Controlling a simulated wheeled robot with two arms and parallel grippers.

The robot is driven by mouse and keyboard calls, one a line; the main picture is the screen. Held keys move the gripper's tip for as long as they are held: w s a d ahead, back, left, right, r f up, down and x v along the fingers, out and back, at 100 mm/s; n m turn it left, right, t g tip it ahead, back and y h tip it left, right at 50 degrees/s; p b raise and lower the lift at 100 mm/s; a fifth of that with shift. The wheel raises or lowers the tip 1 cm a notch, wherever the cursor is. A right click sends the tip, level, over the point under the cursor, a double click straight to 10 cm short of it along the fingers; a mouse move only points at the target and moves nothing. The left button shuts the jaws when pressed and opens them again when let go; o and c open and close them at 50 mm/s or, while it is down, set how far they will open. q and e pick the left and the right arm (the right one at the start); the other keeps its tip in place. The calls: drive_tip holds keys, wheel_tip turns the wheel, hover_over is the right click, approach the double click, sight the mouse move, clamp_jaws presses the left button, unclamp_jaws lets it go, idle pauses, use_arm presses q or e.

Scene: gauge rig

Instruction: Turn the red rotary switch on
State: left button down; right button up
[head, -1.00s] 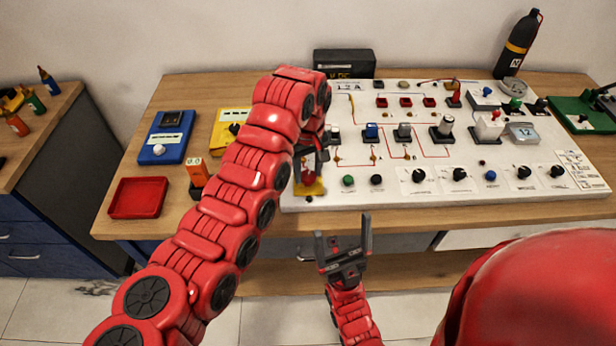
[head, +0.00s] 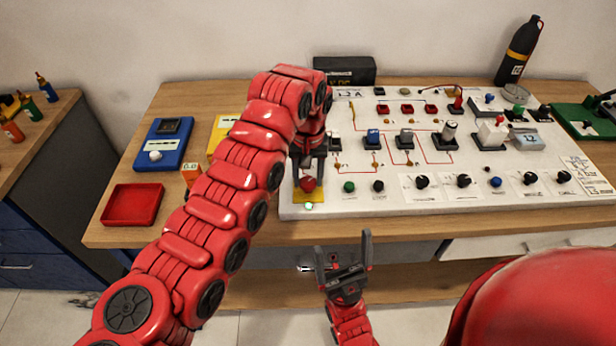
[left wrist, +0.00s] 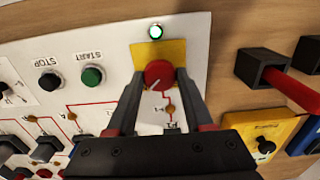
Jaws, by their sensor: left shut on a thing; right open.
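The red rotary switch (head: 308,184) sits on a yellow plate (head: 298,196) at the front left of the white panel. It also shows in the left wrist view (left wrist: 159,74), with a white pointer line slanting across its face. My left gripper (head: 308,172) comes down from above and is shut on the knob, one finger on each side. A small lamp (head: 309,206) at the plate's front edge glows bright greenish white, also in the left wrist view (left wrist: 155,32). My right gripper (head: 343,259) is open and empty, in front of the table edge.
Green START (head: 349,187) and black STOP (head: 378,186) buttons are just right of the switch. Several black knobs continue rightward. A red tray (head: 132,204) and blue meter (head: 162,143) stand left of my left arm. The table strip in front of the panel is clear.

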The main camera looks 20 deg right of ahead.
use_arm(q)
drive_tip(key=shift+c, duration=1.4)
unclamp_jaws()
wheel_tip(320, 180, up, 11)
wheel_tip(320, 180, up, 6)
drive_tip(key=p, duration=0.5)
hover_over(309, 182)
drive_tip(key=shift+w+a+r+p, duration=0.1)
drive_tip(key=shift+r+p, duration=0.1)
drive_tip(key=shift+p, duration=0.2)
